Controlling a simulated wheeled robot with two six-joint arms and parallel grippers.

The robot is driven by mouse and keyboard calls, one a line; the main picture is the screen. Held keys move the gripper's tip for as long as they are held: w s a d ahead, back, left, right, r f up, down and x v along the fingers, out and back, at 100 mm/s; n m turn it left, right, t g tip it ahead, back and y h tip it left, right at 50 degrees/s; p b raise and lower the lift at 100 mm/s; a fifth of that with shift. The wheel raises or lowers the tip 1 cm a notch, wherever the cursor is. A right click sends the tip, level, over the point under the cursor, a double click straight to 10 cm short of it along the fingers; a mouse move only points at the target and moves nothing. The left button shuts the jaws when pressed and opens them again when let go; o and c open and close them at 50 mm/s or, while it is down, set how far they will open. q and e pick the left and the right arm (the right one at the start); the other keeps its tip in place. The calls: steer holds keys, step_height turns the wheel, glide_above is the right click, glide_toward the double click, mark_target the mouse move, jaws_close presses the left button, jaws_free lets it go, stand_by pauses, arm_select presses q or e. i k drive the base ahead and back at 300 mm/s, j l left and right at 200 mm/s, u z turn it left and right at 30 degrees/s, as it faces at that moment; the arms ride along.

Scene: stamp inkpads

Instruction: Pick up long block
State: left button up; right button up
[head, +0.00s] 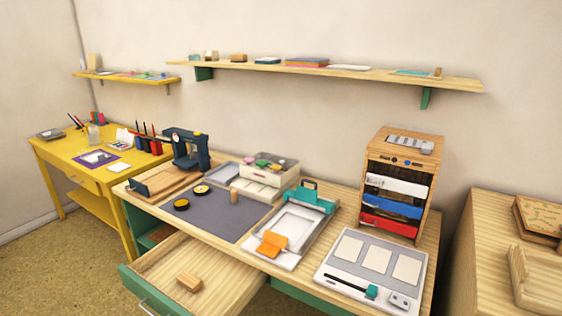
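A small wooden block (189,282), longer than it is wide, lies on the floor of the open drawer (222,268) at the front left of the wooden workbench. A second small wooden piece (234,197) stands upright on the grey mat (215,217). I cannot tell for sure which of the two is the long block. Neither of my grippers is in view, and nothing touches either piece.
Two round black-and-yellow pads (181,204) sit on the mat's left part. A press with a teal clamp (310,199), a wooden drawer tower (400,180) and a grey board (372,272) fill the bench's right side. A yellow desk (100,160) stands left.

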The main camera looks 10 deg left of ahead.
mark_target(189, 281)
steer(key=j+u, duration=0.1)
steer(key=u, duration=1.1)
